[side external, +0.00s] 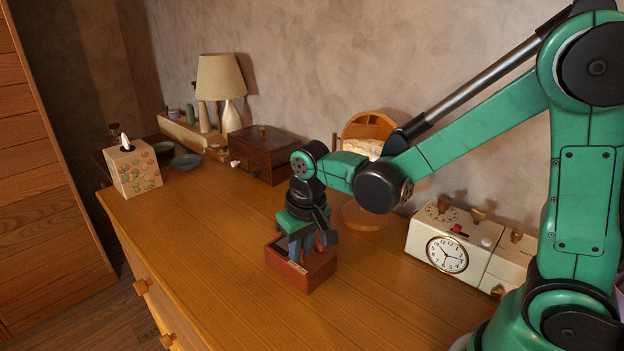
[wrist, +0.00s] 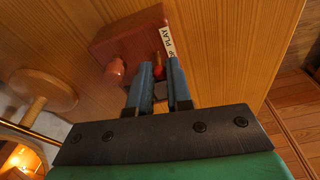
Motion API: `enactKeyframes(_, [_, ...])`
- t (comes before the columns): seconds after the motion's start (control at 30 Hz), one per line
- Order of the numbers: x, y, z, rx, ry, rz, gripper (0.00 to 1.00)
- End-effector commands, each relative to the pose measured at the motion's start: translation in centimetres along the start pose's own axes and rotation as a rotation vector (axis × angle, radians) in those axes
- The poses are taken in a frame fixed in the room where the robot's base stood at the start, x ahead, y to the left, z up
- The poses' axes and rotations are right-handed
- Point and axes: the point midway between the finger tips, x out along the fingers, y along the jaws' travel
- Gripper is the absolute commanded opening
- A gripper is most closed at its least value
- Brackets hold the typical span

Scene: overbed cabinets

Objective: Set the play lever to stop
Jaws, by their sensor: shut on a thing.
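A small dark red box (side external: 316,274) stands on the dresser top below my gripper (side external: 300,250). In the wrist view the box (wrist: 128,36) carries a pinkish round knob (wrist: 115,71) on one side and a white label strip (wrist: 168,40) reading "PLAY", with the other word partly hidden by a finger. The play lever (wrist: 158,71), with a red tip, shows between the two blue fingers of my gripper (wrist: 164,68), which are shut on it. In the side view the fingers reach down at the box and hide the lever.
A cream clock unit (side external: 440,245) stands to the right by the wall. A round wooden mirror stand (side external: 364,217) is behind the box. A brown drawer chest (side external: 268,160), lamp (side external: 221,80) and tissue box (side external: 135,170) stand further left. The dresser top (side external: 215,235) left of the box is clear.

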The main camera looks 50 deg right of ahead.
Motion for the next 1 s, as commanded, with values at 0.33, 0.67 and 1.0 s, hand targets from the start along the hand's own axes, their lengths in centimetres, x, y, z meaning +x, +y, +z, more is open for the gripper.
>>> enactKeyframes(0.33, [0.0, 0.0, 0.0, 0.0, 0.001, 0.0, 0.29])
enactKeyframes(0.67, [-3.1, 0.0, 0.1, 0.0, 0.001, 0.0, 0.29])
enactKeyframes(1.0, [-5.6, 0.0, 0.0, 0.0, 0.001, 0.0, 0.29])
